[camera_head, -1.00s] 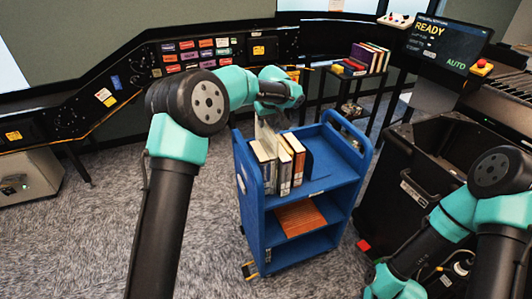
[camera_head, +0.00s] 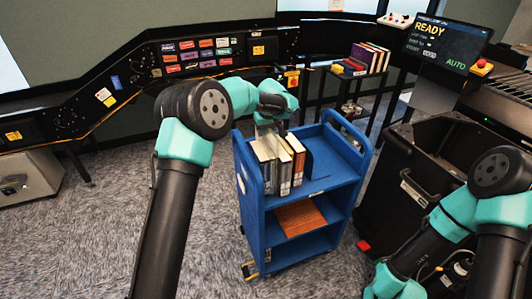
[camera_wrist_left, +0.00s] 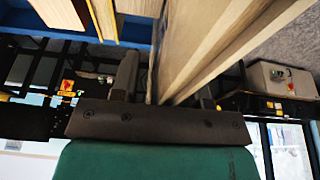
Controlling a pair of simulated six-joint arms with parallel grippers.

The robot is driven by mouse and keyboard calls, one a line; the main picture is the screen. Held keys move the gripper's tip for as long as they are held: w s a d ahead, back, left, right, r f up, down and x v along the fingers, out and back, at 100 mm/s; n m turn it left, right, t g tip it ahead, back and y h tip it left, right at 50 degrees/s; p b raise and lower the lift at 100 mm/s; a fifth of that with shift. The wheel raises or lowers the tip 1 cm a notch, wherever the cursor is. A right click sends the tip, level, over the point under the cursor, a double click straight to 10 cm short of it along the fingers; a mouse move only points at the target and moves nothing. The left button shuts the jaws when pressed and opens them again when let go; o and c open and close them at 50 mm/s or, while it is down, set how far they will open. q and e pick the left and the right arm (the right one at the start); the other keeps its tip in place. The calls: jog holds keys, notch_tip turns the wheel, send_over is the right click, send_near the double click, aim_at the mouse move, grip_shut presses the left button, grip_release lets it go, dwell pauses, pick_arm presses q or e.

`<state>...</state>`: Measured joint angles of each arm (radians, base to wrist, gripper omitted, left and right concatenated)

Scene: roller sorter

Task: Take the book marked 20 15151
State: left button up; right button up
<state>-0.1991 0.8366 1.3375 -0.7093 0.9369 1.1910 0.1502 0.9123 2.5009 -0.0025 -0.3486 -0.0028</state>
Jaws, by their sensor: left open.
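Several books stand upright on the top shelf of the blue cart (camera_head: 330,178): a pale one (camera_head: 264,160) at the left, a white-and-dark one (camera_head: 284,172) and a brown one (camera_head: 299,160). The marking 20 15151 is too small to read on any spine. My left gripper (camera_head: 265,131) is at the far top edge of these books, open, its fingers partly hidden by them and my wrist. In the left wrist view, a book with pale pages (camera_wrist_left: 222,45) rises close beside one grey finger (camera_wrist_left: 126,75); the other finger is mostly hidden.
An orange-brown book (camera_head: 300,217) lies on the cart's lower shelf. A black bin (camera_head: 415,205) stands right of the cart. A side table behind holds several books (camera_head: 370,57). A control console (camera_head: 190,60) runs along the back. Carpet is free left of the cart.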

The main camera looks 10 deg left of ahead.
pick_arm(q)
jog(key=shift+f, duration=0.1)
grip_shut()
dwell(0.4)
